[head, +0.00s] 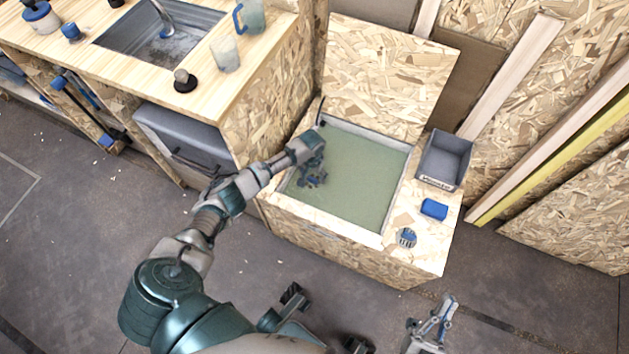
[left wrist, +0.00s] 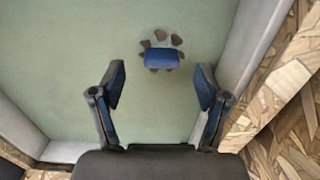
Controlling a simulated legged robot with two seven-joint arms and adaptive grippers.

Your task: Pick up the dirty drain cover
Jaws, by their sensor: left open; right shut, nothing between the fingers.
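The dirty drain cover shows in the left wrist view as a blue block (left wrist: 161,58) with several dark brown patches around it, on the pale green floor of the basin (head: 352,172). My left gripper (left wrist: 159,85) is open, its two fingers on either side of the line to the blue block, which lies beyond the tips with nothing held. In the head view my left gripper (head: 313,178) is inside the basin near its left wall and largely hides the cover. My right gripper (head: 442,312) is shut and empty, low in front of the wooden box.
The basin's box has a raised lid (head: 385,75) behind. On its right ledge are a grey bin (head: 444,160), a blue block (head: 434,209) and a round piece with blue on it (head: 407,238). A counter with a sink (head: 158,35) stands to the left.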

